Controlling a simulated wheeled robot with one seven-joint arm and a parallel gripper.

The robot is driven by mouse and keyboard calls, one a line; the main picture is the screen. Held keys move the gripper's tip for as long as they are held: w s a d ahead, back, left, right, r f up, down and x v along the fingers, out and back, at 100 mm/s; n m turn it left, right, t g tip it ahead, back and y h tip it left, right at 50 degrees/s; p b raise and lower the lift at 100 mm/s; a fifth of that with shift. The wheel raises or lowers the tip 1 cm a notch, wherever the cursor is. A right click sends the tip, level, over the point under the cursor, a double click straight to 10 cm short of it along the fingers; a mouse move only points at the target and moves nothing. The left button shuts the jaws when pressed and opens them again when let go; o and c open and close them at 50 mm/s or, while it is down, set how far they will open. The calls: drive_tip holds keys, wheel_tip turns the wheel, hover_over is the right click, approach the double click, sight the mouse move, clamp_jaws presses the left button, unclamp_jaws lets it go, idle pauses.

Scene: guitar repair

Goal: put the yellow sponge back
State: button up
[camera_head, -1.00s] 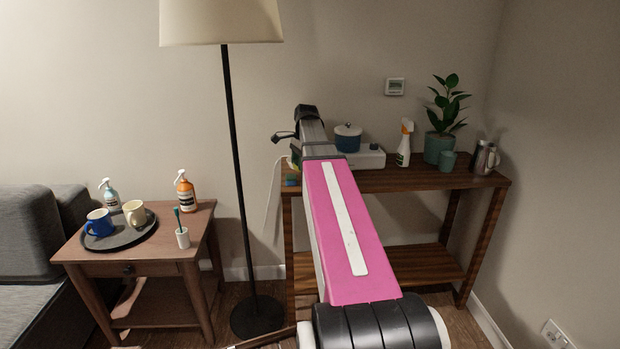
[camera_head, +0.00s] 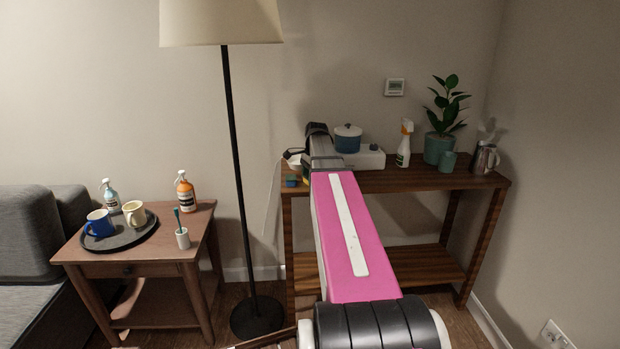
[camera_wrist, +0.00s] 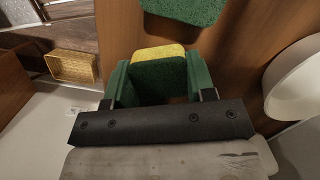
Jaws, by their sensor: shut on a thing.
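The yellow sponge (camera_wrist: 158,52) with a dark green scouring side is between the two green fingers of my gripper (camera_wrist: 158,84) in the wrist view. My gripper is shut on it. In the head view my gripper (camera_head: 299,162) is at the left end of the dark wooden console table, low over its top (camera_head: 400,180). My own arm hides most of the sponge there. I cannot tell whether the sponge touches the table. A second green pad (camera_wrist: 185,8) lies on the wood ahead of it in the wrist view.
A small blue item (camera_head: 291,181) sits at the table's left edge. A blue pot (camera_head: 347,138) on a white hotplate (camera_head: 371,158), a spray bottle (camera_head: 404,143) and a plant (camera_head: 440,148) stand further right. A floor lamp (camera_head: 233,150) stands left of the table.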

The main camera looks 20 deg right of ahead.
drive_tip(key=o, duration=1)
drive_tip(key=shift+f, duration=0.1)
drive_tip(key=shift+c, duration=0.2)
wheel_tip(320, 180, up, 12)
drive_tip(key=d, duration=0.1)
drive_tip(key=shift+d, duration=0.4)
drive_tip(key=shift+w, duration=0.1)
